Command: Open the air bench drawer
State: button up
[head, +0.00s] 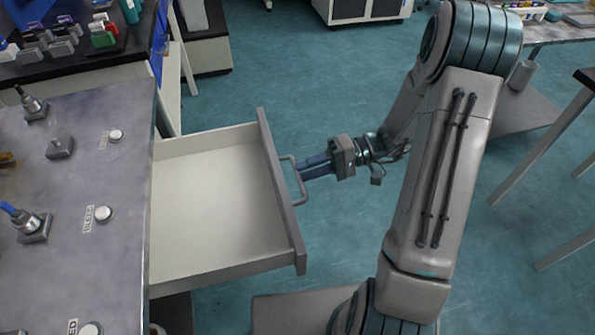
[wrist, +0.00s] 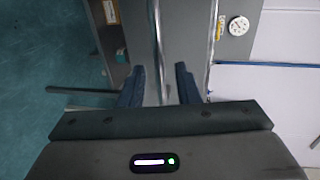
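The air bench drawer (head: 215,205) is pulled well out from under the grey bench top (head: 75,190) in the head view. Its pale inside looks empty. The grey drawer front (head: 280,190) carries a metal handle (head: 300,190). My gripper (head: 304,170) is at the handle's middle, reaching in from the right. In the wrist view my two dark fingers (wrist: 160,84) stand apart, with a thin metal bar, seemingly the handle, running between them. Gaps show beside the bar, so the fingers look open around it, not clamped. Exact contact at the fingertips is hard to see.
The bench top bears white buttons (head: 104,214) and valve fittings (head: 33,224). A black-topped counter (head: 80,52) with small items stands at upper left. Table legs (head: 540,150) stand at right. Green floor (head: 280,75) is clear beyond the drawer.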

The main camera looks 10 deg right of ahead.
jog(key=v, duration=1)
jog(key=shift+d, duration=0.3)
jog(key=shift+r+p, duration=0.15)
jog(key=shift+p, duration=0.15)
jog(key=s+a+r+t+h+p, duration=0.1)
jog(key=s+r+h+p, duration=0.3)
jog(key=r, duration=0.3)
jog(key=s+a+r+m+t+h+p, duration=0.1)
jog(key=s+r+h+p, duration=0.3)
jog(key=r, duration=0.4)
jog(key=s+a+r+m+t+h+p, duration=0.1)
jog(key=s+r+t+h+p, duration=0.2)
jog(key=s+r+h+p, duration=0.2)
notch_tip(320, 180, up, 4)
jog(key=shift+f+h+p, duration=0.25)
jog(key=shift+h+p, duration=0.25)
jog(key=shift+h, duration=0.7)
jog(key=shift+a, duration=0.25)
